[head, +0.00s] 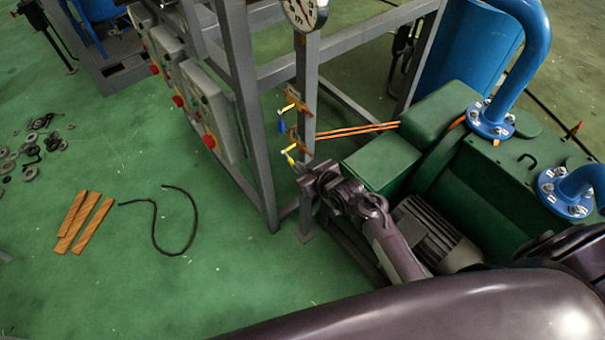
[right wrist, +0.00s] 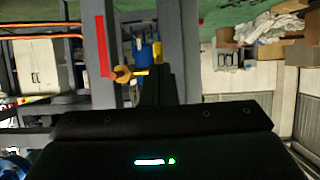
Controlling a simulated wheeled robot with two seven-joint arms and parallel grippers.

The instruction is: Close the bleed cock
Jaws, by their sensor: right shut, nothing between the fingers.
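Two small brass cocks sit on the grey upright post below the gauge. The upper cock (head: 291,105) has a blue lever (head: 282,125) hanging down. The lower cock (head: 291,152) has a yellow lever, and I cannot tell which of the two is the bleed cock. My right gripper (head: 306,172) is shut and empty, just below and beside the lower cock; contact cannot be made out. In the right wrist view, a brass cock (right wrist: 122,74) with a yellow lever shows beside the dark fingers (right wrist: 160,77). My left gripper is not in view.
A dial gauge (head: 304,12) tops the post. Orange pipes (head: 355,131) run right from it towards the green pump (head: 490,195) with blue pipes. Control boxes (head: 208,112) hang on the frame at left. Wood strips (head: 84,220) and a black hose (head: 155,225) lie on the floor.

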